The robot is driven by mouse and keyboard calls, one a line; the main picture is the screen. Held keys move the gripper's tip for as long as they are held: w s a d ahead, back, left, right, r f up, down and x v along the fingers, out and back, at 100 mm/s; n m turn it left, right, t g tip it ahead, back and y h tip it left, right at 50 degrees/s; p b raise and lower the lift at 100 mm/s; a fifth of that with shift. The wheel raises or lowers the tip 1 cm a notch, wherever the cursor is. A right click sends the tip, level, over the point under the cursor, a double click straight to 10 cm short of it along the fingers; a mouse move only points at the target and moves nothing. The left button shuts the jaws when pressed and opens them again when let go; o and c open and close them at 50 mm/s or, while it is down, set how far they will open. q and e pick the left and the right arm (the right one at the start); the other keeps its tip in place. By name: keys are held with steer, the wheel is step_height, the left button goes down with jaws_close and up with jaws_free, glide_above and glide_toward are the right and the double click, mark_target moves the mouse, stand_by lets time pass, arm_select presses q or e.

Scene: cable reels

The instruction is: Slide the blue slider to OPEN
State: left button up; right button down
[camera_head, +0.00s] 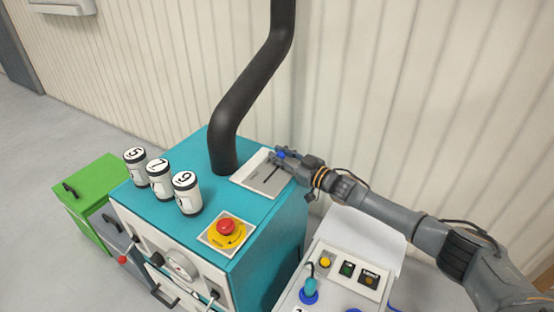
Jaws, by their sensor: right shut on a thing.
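The blue slider (281,155) is a small blue knob at the far end of a slot in a pale plate (252,184), on top of the teal machine (170,200). My right gripper (282,155) reaches in from the right and is shut on the slider. Its fingers hide part of the knob. Any OPEN marking on the plate is too small to read. My left gripper does not show.
A thick black pipe (228,135) rises beside the plate. Several numbered white canisters (160,179) and a red emergency button (228,226) are on the machine top. A white control panel (335,270) stands at the lower right, below my right arm.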

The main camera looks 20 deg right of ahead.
steer(key=shift+w+d+f, duration=0.1)
steer(key=shift+d, duration=0.25)
steer(key=c, duration=1.4)
jaws_free()
steer(key=o, duration=0.3)
steer(key=shift+d, duration=0.2)
steer(key=shift+a, duration=0.15)
steer(key=v, duration=1.2)
steer(key=shift+s, duration=0.2)
